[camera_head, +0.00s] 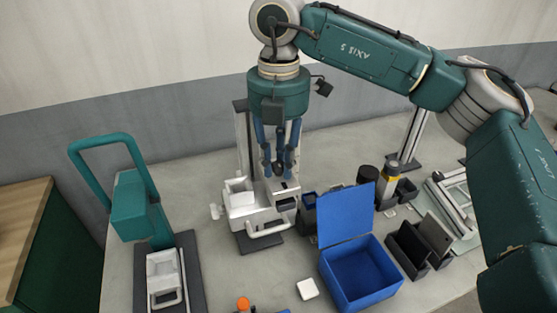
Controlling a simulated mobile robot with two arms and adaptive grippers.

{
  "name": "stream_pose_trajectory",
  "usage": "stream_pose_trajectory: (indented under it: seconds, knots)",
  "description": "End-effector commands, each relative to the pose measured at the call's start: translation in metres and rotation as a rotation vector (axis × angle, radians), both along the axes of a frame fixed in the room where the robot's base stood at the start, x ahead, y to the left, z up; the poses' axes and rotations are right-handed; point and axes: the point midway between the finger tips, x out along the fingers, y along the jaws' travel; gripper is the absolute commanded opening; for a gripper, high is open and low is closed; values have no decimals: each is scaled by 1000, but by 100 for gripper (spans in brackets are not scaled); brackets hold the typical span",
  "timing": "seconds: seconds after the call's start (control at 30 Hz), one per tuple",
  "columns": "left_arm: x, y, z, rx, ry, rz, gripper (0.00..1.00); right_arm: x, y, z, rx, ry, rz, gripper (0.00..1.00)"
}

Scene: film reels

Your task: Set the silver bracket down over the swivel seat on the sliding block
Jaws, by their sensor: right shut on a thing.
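My right gripper (279,168) points straight down in front of the upright column (242,140) of the grey fixture in the middle. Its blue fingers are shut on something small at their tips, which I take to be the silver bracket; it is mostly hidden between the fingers. Just below the fingertips are the fixture's light block parts (262,217), which I take to be the sliding block. I cannot make out the swivel seat, nor whether the held piece touches it. My left gripper is not in view.
A blue open-lidded box (362,273) stands to the front right. A teal-handled press (135,205) stands at the left. Black bins (410,247) and a yellow-banded cylinder (390,180) are at the right. A small white block (307,289) lies in front. Bare bench lies between press and fixture.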

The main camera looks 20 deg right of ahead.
Motion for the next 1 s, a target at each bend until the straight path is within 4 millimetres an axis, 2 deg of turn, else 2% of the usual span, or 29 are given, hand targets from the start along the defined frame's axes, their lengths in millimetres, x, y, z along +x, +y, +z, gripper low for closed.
stream_pose_trajectory:
  seconds: [0.77,0.8,0.9,1.0]
  knots:
    - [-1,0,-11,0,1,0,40,0,0,-12,1,-1,0,0]
    - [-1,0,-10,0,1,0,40,0,0,-12,1,-2,0,24]
    - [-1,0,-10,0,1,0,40,0,0,-11,1,-2,0,44]
    - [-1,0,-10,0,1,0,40,0,0,-11,1,-1,0,44]
